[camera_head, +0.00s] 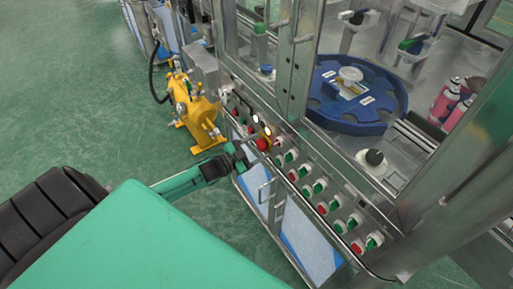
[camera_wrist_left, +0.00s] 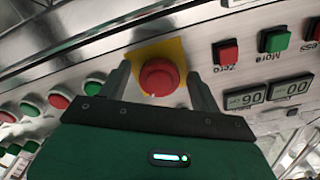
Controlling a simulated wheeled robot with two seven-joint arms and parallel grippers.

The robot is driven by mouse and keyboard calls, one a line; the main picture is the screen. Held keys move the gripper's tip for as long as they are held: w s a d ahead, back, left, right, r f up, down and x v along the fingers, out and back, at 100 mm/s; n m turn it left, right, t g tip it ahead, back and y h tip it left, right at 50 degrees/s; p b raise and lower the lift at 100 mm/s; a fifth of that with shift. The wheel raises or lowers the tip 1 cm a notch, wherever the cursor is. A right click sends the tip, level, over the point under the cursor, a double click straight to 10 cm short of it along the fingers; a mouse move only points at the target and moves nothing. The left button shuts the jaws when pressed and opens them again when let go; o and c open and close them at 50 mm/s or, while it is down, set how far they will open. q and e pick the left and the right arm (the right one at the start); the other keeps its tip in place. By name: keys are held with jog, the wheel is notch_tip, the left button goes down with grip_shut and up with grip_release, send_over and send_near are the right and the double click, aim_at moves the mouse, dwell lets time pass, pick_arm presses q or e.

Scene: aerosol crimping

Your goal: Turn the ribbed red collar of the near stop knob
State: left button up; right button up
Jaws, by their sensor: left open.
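The red stop knob (camera_wrist_left: 158,77) sits on a yellow plate (camera_wrist_left: 172,50) on the metal panel in the left wrist view. Its round red face points towards the camera; ribs on its collar are too small to make out. The knob also shows in the head view (camera_head: 262,144), on the machine's front panel. My left gripper (camera_head: 246,154) is at the panel beside it. In the wrist view the open fingers (camera_wrist_left: 158,72) stand one on each side of the knob, with gaps showing. I cannot tell how deep they reach. My right gripper is not in view.
Rows of red and green buttons (camera_head: 321,187) run along the panel to the right. Small displays (camera_wrist_left: 268,92) and square buttons (camera_wrist_left: 226,54) are close to the right finger. A yellow machine (camera_head: 196,112) stands on the floor at left.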

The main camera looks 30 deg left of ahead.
pick_arm(q)
jog(key=shift+s, duration=0.1)
jog(key=shift+s+a, duration=0.2)
jog(key=shift+s, duration=0.1)
jog(key=b+v, duration=0.1)
jog(key=v, duration=1.2)
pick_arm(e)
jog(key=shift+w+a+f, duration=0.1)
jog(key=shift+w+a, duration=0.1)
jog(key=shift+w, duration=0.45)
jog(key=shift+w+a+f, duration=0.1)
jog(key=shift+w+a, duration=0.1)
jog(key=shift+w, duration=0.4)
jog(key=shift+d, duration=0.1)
